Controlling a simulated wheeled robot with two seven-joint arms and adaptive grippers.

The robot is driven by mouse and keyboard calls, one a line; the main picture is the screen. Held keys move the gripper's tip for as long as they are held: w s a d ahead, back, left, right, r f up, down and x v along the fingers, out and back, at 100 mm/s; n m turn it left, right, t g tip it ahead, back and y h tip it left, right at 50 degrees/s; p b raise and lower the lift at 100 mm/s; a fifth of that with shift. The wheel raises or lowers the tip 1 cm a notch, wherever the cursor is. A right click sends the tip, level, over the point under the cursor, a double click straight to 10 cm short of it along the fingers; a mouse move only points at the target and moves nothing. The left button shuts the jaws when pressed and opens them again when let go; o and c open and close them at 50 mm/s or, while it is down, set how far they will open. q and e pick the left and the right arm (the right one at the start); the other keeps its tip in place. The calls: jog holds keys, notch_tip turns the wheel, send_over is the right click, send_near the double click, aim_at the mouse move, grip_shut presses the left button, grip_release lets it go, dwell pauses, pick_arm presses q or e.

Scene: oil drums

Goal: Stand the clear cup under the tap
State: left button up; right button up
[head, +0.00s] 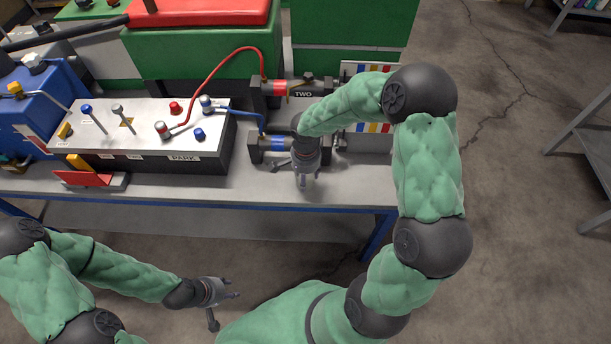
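My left gripper (226,303) hangs low in front of the bench, with its fingers spread apart and nothing between them. My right gripper (304,174) points down over the bench's front edge, just in front of the black tap fittings. A small pale shape shows by its fingertips; I cannot tell whether it is the clear cup or part of the gripper. The upper black fitting (303,93) has a red band and the word TWO. The lower fitting (262,144) has a blue band and is partly hidden by my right gripper.
A white panel box (140,133) with switches and red and blue leads stands on the grey bench (200,185). A red wedge (82,179) lies at its front left. Green drums stand behind. Floor is clear at the right, up to a grey shelf (585,135).

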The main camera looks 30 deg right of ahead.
jog(key=shift+f+b, duration=0.35)
jog(key=shift+f, duration=0.05)
jog(key=o, duration=1)
jog(key=shift+o, duration=0.2)
jog(key=shift+r, duration=0.15)
notch_tip(320, 180, up, 12)
jog(key=shift+f, duration=0.1)
